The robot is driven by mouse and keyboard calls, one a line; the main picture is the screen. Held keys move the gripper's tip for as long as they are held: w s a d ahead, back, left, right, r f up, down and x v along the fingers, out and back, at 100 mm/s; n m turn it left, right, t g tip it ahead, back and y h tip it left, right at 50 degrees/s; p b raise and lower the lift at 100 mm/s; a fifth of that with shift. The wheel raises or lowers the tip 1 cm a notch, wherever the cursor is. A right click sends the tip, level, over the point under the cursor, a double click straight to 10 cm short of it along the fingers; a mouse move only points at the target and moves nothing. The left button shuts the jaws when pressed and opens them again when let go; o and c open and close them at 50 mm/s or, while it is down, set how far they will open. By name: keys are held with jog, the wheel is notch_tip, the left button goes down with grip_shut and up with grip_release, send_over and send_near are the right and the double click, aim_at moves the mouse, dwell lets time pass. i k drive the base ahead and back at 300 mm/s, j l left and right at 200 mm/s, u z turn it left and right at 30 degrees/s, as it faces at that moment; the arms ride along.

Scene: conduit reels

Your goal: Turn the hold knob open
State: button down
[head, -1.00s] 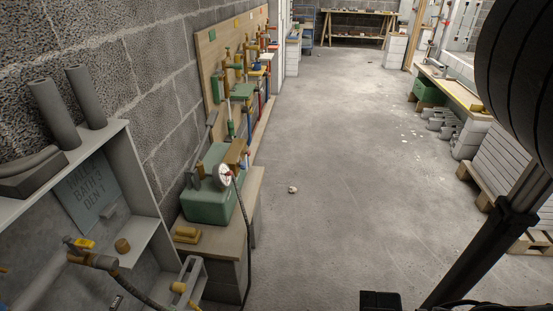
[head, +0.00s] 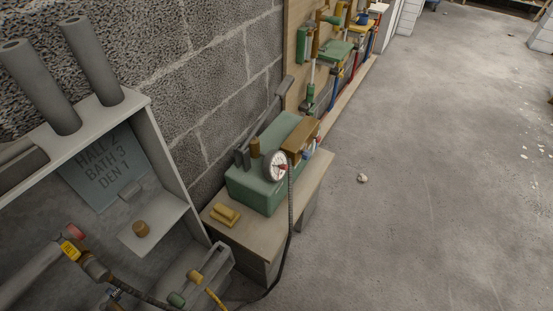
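A green pump box (head: 262,184) stands on a low wooden-topped bench against the block wall. A round white gauge (head: 276,166) is on its near side, with a dark hose running down from it. A brass block (head: 300,138) and a small brown cylindrical cap (head: 255,147) are on the pump. A small red part (head: 318,140) shows beside the brass block, partly hidden. I cannot tell which part is the hold knob, or how it is turned. A grey lever handle (head: 270,112) slants up behind the box. My gripper is not in view.
A yellow block (head: 225,215) lies on the bench (head: 245,237). At left is a grey open cabinet (head: 195,190) with pipes, a lettered plate (head: 102,170) and a brass fitting (head: 93,265). The concrete floor (head: 410,200) at right is open, with a small pale lump (head: 362,178).

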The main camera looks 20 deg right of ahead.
aim_at(306, 154)
jog(key=i+l, duration=0.2)
jog(key=i+l+u, duration=0.15)
jog(key=l, duration=0.3)
jog(key=i+l, duration=0.3)
jog(key=l+u, duration=0.05)
